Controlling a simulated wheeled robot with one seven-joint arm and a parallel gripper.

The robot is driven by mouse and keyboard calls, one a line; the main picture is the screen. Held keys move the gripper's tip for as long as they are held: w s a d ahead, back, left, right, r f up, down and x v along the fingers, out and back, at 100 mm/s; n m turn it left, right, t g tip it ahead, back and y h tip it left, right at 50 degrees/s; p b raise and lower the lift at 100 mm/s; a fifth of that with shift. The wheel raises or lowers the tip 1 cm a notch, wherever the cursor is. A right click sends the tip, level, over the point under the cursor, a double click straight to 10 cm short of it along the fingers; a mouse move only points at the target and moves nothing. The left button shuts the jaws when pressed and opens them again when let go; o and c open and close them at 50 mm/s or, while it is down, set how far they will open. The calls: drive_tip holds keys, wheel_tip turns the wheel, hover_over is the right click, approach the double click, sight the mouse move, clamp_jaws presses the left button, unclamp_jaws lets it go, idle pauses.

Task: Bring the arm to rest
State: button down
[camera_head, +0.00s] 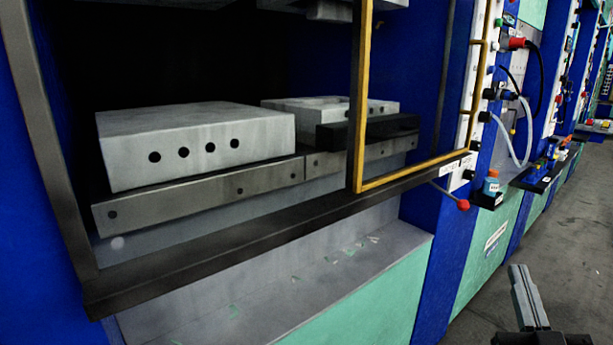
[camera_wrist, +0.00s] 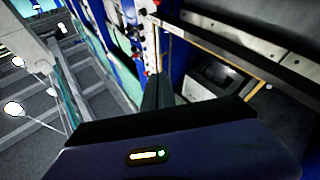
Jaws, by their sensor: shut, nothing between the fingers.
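My gripper (camera_head: 519,270) shows at the lower right of the head view, with its grey fingers pointing up and together. It is shut and empty, in front of the grey floor and apart from the presses. In the wrist view the dark fingers (camera_wrist: 158,82) also stand close together, with nothing between them. Most of my arm is out of the head view.
A blue press holds two grey mold blocks (camera_head: 200,143) behind a yellow-edged door frame (camera_head: 357,110). A red-knobbed lever (camera_head: 462,204) sticks out near an orange-capped bottle (camera_head: 491,183) on a small shelf. The floor aisle (camera_head: 560,250) at right is clear.

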drive_tip(key=s+a+f+g+y, duration=0.2)
drive_tip(key=s+a+f, duration=0.4)
drive_tip(key=s, duration=0.5)
drive_tip(key=s+a+f+n+g+y, duration=0.1)
drive_tip(key=s+a+f+g+y, duration=0.2)
drive_tip(key=s+f, duration=0.7)
drive_tip(key=s+a+f+g+y, duration=0.15)
drive_tip(key=s+a+f, duration=0.4)
drive_tip(key=s, duration=0.75)
wheel_tip(320, 180, up, 13)
drive_tip(key=p, duration=1.2)
drive_tip(key=shift+a+p, duration=0.3)
drive_tip(key=shift+a, duration=0.1)
